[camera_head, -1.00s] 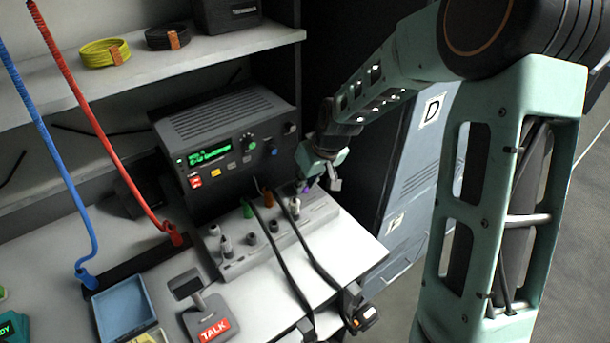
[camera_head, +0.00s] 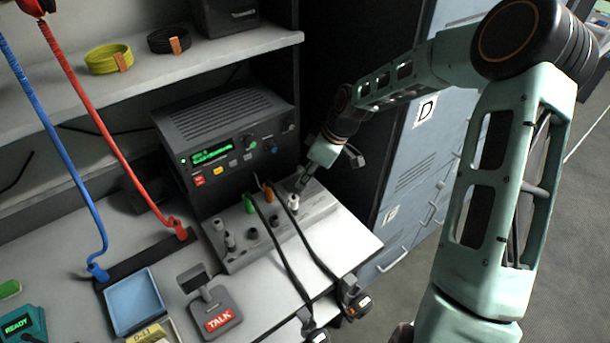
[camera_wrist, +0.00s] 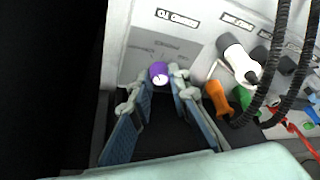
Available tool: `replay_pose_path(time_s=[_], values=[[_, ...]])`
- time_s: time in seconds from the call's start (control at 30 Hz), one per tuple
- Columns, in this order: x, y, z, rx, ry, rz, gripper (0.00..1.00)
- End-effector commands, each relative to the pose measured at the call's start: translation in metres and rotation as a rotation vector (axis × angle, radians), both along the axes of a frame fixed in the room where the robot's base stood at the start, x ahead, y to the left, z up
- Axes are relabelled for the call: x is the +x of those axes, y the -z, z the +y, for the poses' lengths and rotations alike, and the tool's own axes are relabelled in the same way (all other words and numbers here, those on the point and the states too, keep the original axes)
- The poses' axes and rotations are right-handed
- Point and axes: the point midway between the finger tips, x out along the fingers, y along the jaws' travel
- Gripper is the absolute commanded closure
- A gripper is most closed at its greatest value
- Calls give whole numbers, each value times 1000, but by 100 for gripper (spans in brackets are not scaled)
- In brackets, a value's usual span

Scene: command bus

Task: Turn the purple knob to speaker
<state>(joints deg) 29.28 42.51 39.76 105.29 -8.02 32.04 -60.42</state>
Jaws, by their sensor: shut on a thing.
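The purple knob (camera_wrist: 159,72) shows in the wrist view on the right-end part of a grey panel box (camera_head: 238,262). A white mark is on its face. My gripper (camera_wrist: 159,88) has its two blue-padded fingers on either side of the knob, shut on it. In the head view my gripper (camera_head: 303,183) reaches down to the far right end of the box, and the knob is hidden there. A label plate (camera_wrist: 178,18) and faint dial markings are beside the knob; the small dial text is too blurred to read.
A white-tipped plug (camera_head: 293,203), an orange plug (camera_head: 268,194) and a green plug (camera_head: 248,204) stand close left of my gripper, with black cables running forward. A radio (camera_head: 225,145) stands behind. A TALK pedestal (camera_head: 212,306) and blue tray (camera_head: 134,300) are in front.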

Motion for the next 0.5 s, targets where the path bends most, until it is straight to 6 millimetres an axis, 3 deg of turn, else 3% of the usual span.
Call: replay_pose_path(time_s=[0.47,0.5], values=[[0,1,-1,-1,-14,1,100],[0,1,-1,-2,-14,1,81]])
